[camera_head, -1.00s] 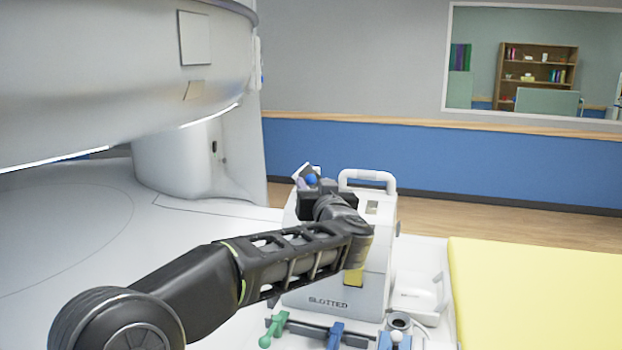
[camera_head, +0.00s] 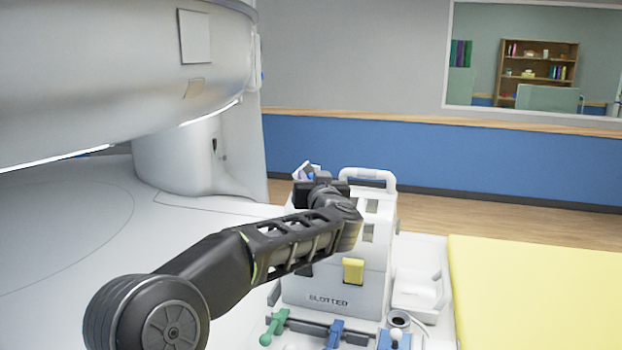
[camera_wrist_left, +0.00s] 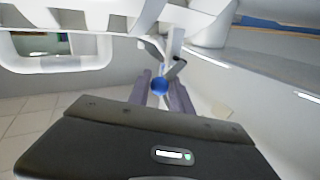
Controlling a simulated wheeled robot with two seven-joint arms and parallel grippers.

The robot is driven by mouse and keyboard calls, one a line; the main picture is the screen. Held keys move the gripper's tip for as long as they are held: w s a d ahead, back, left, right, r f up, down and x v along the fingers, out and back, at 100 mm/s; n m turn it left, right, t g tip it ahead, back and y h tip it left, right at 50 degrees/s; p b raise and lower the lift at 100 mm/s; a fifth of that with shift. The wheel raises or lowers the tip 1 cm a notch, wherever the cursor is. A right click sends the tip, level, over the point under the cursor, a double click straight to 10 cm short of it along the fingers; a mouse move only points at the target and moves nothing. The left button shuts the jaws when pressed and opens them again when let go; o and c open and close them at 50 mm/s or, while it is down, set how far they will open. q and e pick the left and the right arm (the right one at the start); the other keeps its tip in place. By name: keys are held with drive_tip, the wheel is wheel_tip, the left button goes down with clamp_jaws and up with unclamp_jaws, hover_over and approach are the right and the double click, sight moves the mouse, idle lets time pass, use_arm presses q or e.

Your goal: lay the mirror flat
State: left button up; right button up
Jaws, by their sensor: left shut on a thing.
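My left gripper (camera_head: 308,178) is at the top left of a white box marked SLOTTED (camera_head: 327,288). In the left wrist view, its two grey-purple fingers are shut on a small blue ball (camera_wrist_left: 159,86), which looks like a knob. Just beyond the ball is a thin bracket with a small tilted dark-and-white plate (camera_wrist_left: 175,68), which may be the mirror; I cannot tell for sure. In the head view, a small pale tilted piece (camera_head: 302,168) shows above the gripper, and the gripper hides most of this part. My right gripper is out of view.
The box has a white carrying handle (camera_head: 368,176) and a yellow tab (camera_head: 353,271). Green (camera_head: 275,328) and blue (camera_head: 335,334) clamps stand in front of it. A yellow pad (camera_head: 540,290) lies at the right. The large scanner housing (camera_head: 110,80) overhangs the left.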

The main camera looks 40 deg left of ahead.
use_arm(q)
drive_tip(key=shift+d, duration=0.1)
clamp_jaws()
drive_tip(key=shift+r+p, duration=0.25)
drive_tip(key=shift+p, duration=0.5)
drive_tip(key=n+h+p, duration=0.1)
drive_tip(key=p, duration=0.2)
drive_tip(key=a+r+n+h+p, duration=0.1)
drive_tip(key=n+p, duration=0.1)
drive_tip(key=p, duration=0.2)
drive_tip(key=a+n+g+h+p, duration=0.1)
drive_tip(key=n+p, duration=0.1)
drive_tip(key=p, duration=0.2)
drive_tip(key=shift+s+a+r, duration=0.1)
drive_tip(key=shift+s+r, duration=0.05)
drive_tip(key=shift+s, duration=0.2)
drive_tip(key=shift+a+n+h+p, duration=0.2)
drive_tip(key=shift+n+h+p, duration=0.15)
drive_tip(key=shift+n, duration=0.25)
drive_tip(key=shift+s+a+f+n+h, duration=0.1)
drive_tip(key=shift+a+f+n+h, duration=0.1)
drive_tip(key=shift+f+n+h, duration=0.1)
